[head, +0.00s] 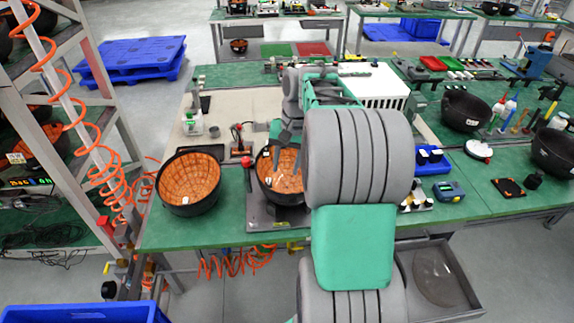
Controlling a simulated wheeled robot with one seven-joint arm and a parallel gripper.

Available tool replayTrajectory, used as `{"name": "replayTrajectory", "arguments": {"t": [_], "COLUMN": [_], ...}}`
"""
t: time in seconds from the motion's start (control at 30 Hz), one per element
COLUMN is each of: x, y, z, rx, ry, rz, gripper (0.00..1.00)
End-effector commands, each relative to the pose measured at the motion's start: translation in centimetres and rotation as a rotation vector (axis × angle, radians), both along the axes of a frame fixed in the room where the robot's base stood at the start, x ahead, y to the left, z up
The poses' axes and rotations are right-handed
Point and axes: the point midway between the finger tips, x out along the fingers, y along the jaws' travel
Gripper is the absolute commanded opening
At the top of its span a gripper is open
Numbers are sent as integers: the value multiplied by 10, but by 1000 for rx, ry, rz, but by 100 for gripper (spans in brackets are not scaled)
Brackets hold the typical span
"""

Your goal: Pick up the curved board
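Two black bowl-shaped holders with orange-brown, grid-patterned curved surfaces inside stand on the green bench. The left curved board (188,181) sits in its black bowl in plain view, with a small white tag near its bottom. The second curved board (283,184) sits in a bowl on a grey fixture to the right, partly hidden by my arm. I cannot tell which one the task means. My gripper (286,160) is over the second bowl, its dark fingers pointing down and seemingly apart. I see nothing held between them, and cannot tell whether they touch the board.
A red-knobbed lever (254,162) stands at the fixture's left. A white ribbed box (376,85) stands behind my arm. Dark bowls (465,111), tools and a blue tray (431,160) crowd the right. A rack with coiled orange hoses (99,150) bounds the left.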

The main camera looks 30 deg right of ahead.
Motion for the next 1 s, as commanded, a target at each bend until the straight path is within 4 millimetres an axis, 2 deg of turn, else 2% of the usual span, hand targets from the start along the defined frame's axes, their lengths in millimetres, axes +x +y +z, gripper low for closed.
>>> {"name": "replayTrajectory", "arguments": {"t": [0.03, 0.1, 0.17, 0.23, 0.3, 0.53, 0.73, 1.0], "x": [2, 1, -1, -4, -4, -1, 2, 2], "y": [-40, -80, -103, -118, -121, -115, -110, -110], "z": [0, -9, -16, -22, -30, -61, -94, -101], "rx": [27, 51, 65, 73, 78, 78, 76, 73], "ry": [29, 55, 68, 79, 83, 83, 82, 79], "rz": [-81, -164, -211, -241, -251, -248, -248, -247], "gripper": [40, 40, 40, 40, 40, 40, 40, 39]}}
